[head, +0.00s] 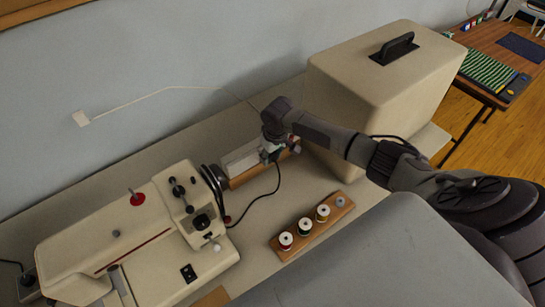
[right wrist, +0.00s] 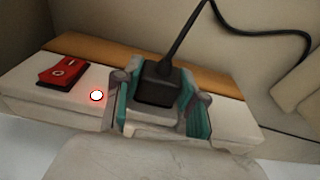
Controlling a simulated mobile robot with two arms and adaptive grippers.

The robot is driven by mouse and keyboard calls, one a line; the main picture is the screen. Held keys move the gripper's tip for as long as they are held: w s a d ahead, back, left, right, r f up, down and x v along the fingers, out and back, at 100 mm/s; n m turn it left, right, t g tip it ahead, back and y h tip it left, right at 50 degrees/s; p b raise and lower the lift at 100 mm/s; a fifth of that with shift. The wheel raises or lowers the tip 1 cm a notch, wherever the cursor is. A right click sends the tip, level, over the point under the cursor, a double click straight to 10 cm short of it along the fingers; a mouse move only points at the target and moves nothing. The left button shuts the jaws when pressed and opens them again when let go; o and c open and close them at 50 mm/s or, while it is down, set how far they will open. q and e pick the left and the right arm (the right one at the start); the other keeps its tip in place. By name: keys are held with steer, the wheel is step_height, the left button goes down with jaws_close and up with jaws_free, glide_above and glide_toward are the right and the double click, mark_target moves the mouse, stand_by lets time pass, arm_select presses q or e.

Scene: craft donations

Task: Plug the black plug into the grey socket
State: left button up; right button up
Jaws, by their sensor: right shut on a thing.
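My right gripper (head: 270,152) is over the pale grey socket strip (head: 240,160) beside the large beige case. In the right wrist view my gripper (right wrist: 158,112) is shut on the black plug (right wrist: 157,84), with its teal-padded fingers on either side. The plug's cord leads up and away from it. The plug is at the strip (right wrist: 40,105); its lower end and the socket opening are hidden, so I cannot tell how deep it sits. The strip has a red switch (right wrist: 63,70) and a glowing round light (right wrist: 96,96). My left gripper is not in view.
A beige sewing machine (head: 150,235) stands at the left, with a black cord (head: 262,196) running from it. A wooden thread rack (head: 312,222) with spools lies in front. The beige case (head: 385,85) stands close to my right arm. A white wall cord runs behind.

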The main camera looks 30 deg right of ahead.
steer(key=shift+w, duration=0.2)
steer(key=o, duration=1.1)
steer(key=shift+r, duration=0.25)
step_height(320, 180, up, 11)
steer(key=s, duration=0.1)
steer(key=shift+s+r, duration=0.2)
steer(key=shift+s, duration=0.2)
